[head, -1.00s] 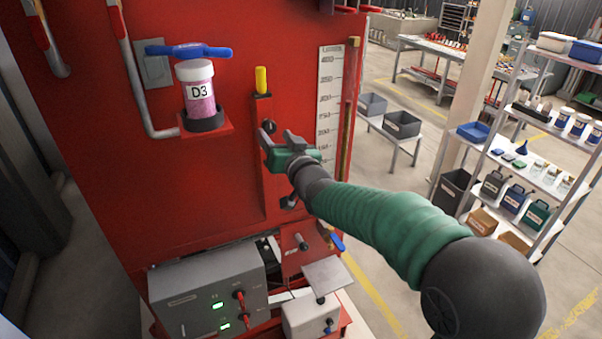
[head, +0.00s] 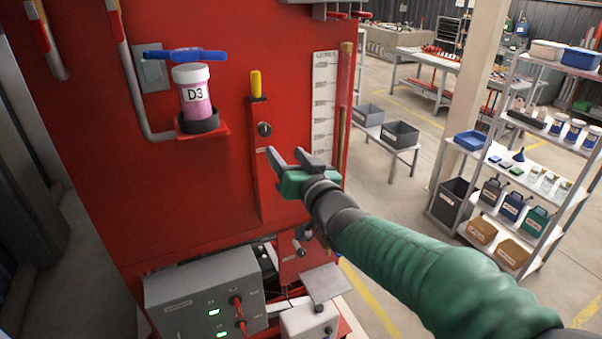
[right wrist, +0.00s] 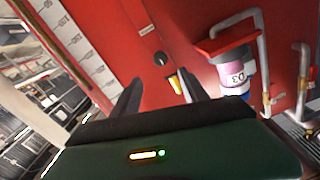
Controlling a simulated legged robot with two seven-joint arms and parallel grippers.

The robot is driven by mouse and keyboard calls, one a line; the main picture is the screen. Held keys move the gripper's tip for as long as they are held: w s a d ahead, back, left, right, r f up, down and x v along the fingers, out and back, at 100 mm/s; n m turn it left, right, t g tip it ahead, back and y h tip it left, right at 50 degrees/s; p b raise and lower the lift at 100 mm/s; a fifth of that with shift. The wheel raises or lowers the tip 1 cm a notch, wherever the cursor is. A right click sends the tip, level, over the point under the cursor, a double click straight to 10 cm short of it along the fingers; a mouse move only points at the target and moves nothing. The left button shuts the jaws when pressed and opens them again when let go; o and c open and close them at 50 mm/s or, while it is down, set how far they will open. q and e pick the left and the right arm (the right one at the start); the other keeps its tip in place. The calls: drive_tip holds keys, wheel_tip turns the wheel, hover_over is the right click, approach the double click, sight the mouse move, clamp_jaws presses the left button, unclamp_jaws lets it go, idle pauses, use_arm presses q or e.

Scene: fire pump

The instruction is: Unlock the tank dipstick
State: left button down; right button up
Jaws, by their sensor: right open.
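The dipstick's yellow handle (head: 256,84) stands upright at the top of a narrow red housing (head: 258,175) on the red tank. A round black knob (head: 264,129) sits on the housing below the handle. My right gripper (head: 285,153) is open and empty, a little below and right of the knob in the head view. In the right wrist view the knob (right wrist: 161,58) shows beyond the open fingers (right wrist: 160,84), with the yellow handle (right wrist: 175,84) partly hidden by one finger. No contact with the knob shows. My left gripper is out of view.
A white level scale (head: 323,110) is right of the housing. A D3 jar (head: 195,95) stands on a red bracket at left, below a blue handle (head: 187,56). A grey control box (head: 200,290) sits below. Shelves (head: 525,150) stand at right.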

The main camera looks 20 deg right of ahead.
drive_tip(key=s, duration=0.6)
idle(0.4)
drive_tip(key=shift+d+f, duration=0.1)
